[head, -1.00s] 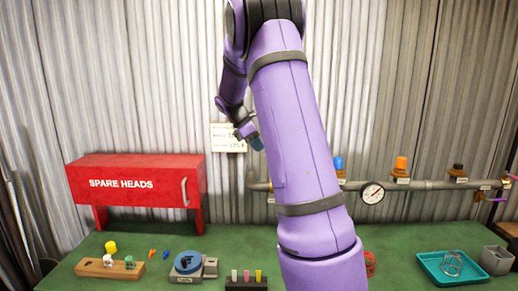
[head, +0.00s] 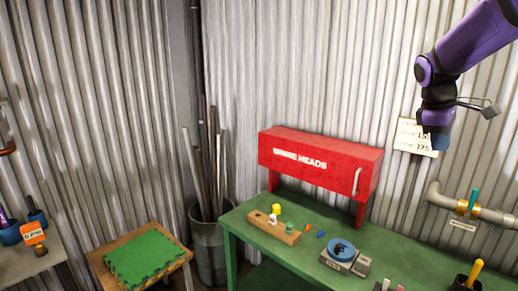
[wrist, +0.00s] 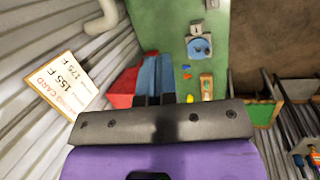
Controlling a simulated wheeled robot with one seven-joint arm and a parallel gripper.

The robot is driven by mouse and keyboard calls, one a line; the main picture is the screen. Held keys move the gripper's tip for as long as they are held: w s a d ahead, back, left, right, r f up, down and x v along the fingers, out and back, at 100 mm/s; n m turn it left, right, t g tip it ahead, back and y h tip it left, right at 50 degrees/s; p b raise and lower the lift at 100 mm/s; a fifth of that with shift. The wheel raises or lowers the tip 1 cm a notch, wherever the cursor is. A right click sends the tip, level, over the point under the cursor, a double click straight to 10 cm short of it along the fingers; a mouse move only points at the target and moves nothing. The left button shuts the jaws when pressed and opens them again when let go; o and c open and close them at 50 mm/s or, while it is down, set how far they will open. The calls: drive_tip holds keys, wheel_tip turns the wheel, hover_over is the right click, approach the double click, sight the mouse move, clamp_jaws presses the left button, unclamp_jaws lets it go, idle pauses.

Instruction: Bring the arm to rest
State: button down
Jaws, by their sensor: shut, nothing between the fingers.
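My arm reaches in from the upper right of the head view, and my gripper (head: 436,140) hangs from it in front of the corrugated wall, pointing down. It is above and to the right of the red SPARE HEADS cabinet (head: 318,160) and next to a paper card (head: 412,137). In the wrist view the blue fingers (wrist: 155,78) are together with nothing between them. The red cabinet (wrist: 122,90) is partly hidden behind them there, and the card (wrist: 68,92) is to their left.
The green bench (head: 235,222) holds a wooden block (head: 272,228) with small fittings and a grey-blue device (head: 344,256). A pipe (head: 490,214) runs along the wall at right. A stool with a green mat (head: 145,260) and a bin of rods (head: 208,240) stand left.

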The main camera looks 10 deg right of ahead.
drive_tip(key=s+a+m+t+y, duration=0.3)
drive_tip(key=s+a+m+t, duration=0.2)
drive_tip(key=s+a, duration=1.5)
drive_tip(key=shift+s+a+m+y, duration=0.15)
drive_tip(key=shift+a+m+y, duration=0.15)
drive_tip(key=shift+a+m, duration=0.6)
drive_tip(key=shift+f, duration=0.1)
